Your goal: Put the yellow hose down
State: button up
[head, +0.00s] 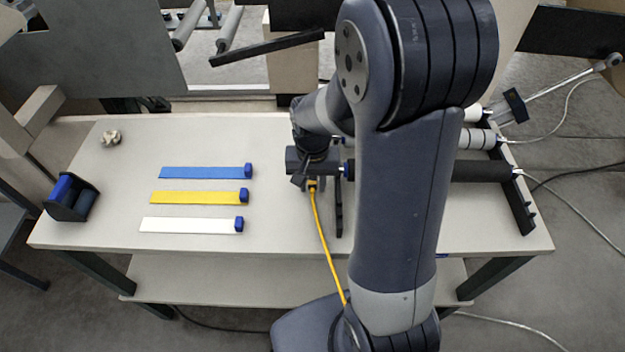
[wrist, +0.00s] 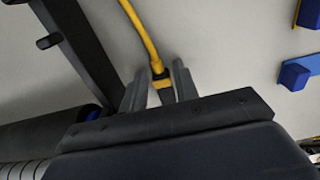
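The yellow hose (head: 323,240) runs from my gripper (head: 312,186) down over the table's front edge, and passes behind my arm. In the wrist view the hose (wrist: 143,33) ends in a dark fitting with a yellow part, which sits between the two fingers of my gripper (wrist: 160,85). The fingers are close on either side of this end, and it looks held. My gripper is over the middle of the table (head: 275,225), left of a black rack. I cannot tell the exact height of the hose end above the table.
Blue (head: 200,173), yellow (head: 195,198) and white (head: 185,225) strips with blue end blocks lie left of my gripper. A dark blue roll holder (head: 72,198) stands at the left edge. Rollers (head: 480,171) lie on the rack at right. The table's front middle is clear.

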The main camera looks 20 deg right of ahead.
jog(key=shift+c, duration=0.4)
grip_shut()
jog(key=shift+r, duration=0.1)
